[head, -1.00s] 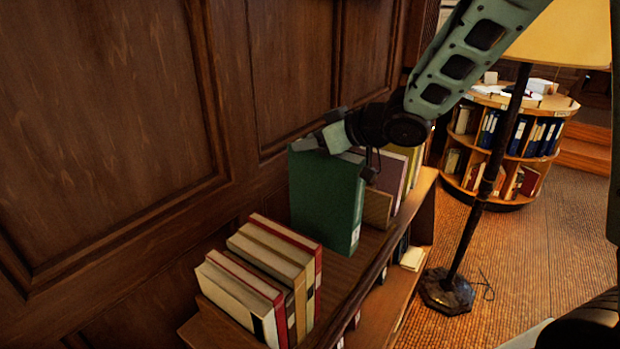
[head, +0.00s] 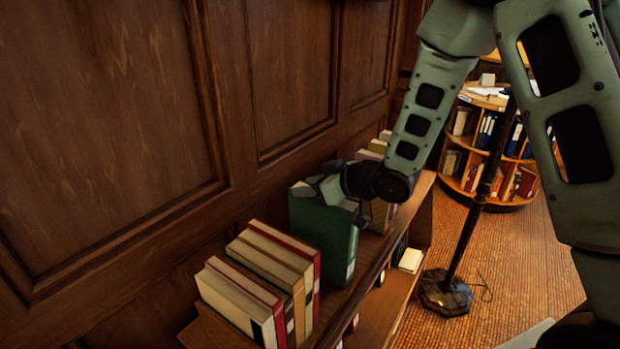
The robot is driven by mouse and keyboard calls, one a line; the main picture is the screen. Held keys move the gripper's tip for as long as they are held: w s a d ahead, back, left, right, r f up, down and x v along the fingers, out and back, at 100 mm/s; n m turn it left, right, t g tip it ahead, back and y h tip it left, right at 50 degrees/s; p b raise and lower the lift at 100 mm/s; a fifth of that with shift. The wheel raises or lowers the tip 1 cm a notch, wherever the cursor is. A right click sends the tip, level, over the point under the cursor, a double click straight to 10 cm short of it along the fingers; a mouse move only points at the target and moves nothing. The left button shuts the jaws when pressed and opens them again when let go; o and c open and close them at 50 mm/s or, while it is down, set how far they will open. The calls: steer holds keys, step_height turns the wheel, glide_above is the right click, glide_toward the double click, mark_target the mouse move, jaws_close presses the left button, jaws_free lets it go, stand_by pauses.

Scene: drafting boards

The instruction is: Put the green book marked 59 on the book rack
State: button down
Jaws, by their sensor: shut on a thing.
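The green book (head: 322,243) stands upright on the top shelf of the book rack (head: 345,301), or just above it; its lower edge is hard to judge. It is in the gap between a front row of books and the books behind. My gripper (head: 325,188) is shut on its top edge, reaching from the right. No number can be read on the book from here.
Cream and red books (head: 262,283) stand in front of the green book on the rack. More books stand behind it, partly hidden by my arm. A dark wood-panelled wall (head: 110,120) closes the left side. A lamp pole (head: 466,225) stands on the floor at right.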

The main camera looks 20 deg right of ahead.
steer(key=c, duration=0.9)
jaws_free()
steer(key=shift+r, duration=0.15)
steer(key=shift+s+d, duration=0.2)
steer(key=shift+s, duration=0.1)
steer(key=b+v, duration=0.3)
steer(key=v, duration=0.6)
steer(key=shift+s, duration=0.1)
steer(key=shift+b+v, duration=0.6)
steer(key=shift+v, duration=0.5)
steer(key=shift+r, duration=0.1)
